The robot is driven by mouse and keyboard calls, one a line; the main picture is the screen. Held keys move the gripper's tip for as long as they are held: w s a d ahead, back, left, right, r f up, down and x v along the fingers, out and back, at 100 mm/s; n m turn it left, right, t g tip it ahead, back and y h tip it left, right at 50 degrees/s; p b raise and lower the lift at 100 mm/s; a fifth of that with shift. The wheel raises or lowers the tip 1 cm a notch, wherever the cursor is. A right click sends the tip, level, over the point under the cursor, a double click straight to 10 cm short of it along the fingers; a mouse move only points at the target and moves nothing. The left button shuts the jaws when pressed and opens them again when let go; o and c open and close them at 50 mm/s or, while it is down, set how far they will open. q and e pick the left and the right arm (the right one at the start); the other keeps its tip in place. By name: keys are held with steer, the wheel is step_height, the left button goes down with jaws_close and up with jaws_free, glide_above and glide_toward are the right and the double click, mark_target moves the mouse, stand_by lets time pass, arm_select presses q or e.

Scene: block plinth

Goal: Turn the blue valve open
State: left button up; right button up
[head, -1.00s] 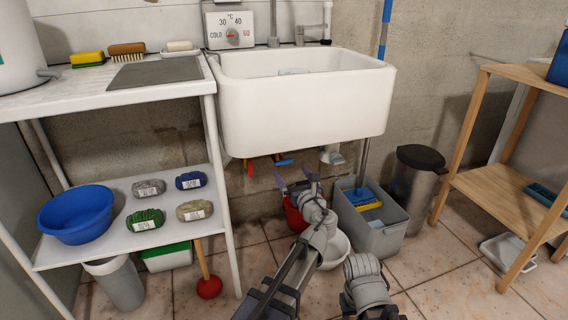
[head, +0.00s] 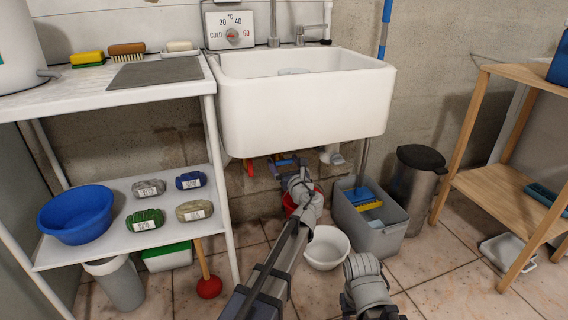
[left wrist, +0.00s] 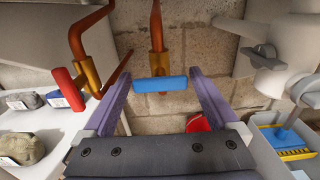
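The blue valve (left wrist: 160,84) has a bar handle lying crosswise on a copper pipe with a brass body (left wrist: 160,62) under the sink. My left gripper (left wrist: 158,90) is open, with its two purple fingers on either side of the blue handle and gaps at both ends. In the head view my left gripper (head: 284,170) is under the sink's front edge and mostly covers the valve. My right arm shows at the bottom of the head view, but its gripper is out of view.
A red valve (left wrist: 68,86) is close to the left finger. A white sink (head: 300,105) hangs above, with a grey drain pipe (left wrist: 278,65) at right.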

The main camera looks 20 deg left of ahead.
arm_select(q)
steer(key=c, duration=1.1)
steer(key=shift+n, duration=0.3)
steer(key=n, duration=0.3)
steer(key=shift+n, duration=0.4)
steer(key=n, duration=0.4)
steer(key=shift+n, duration=0.3)
steer(key=n, duration=0.4)
steer(key=shift+n, duration=2.4)
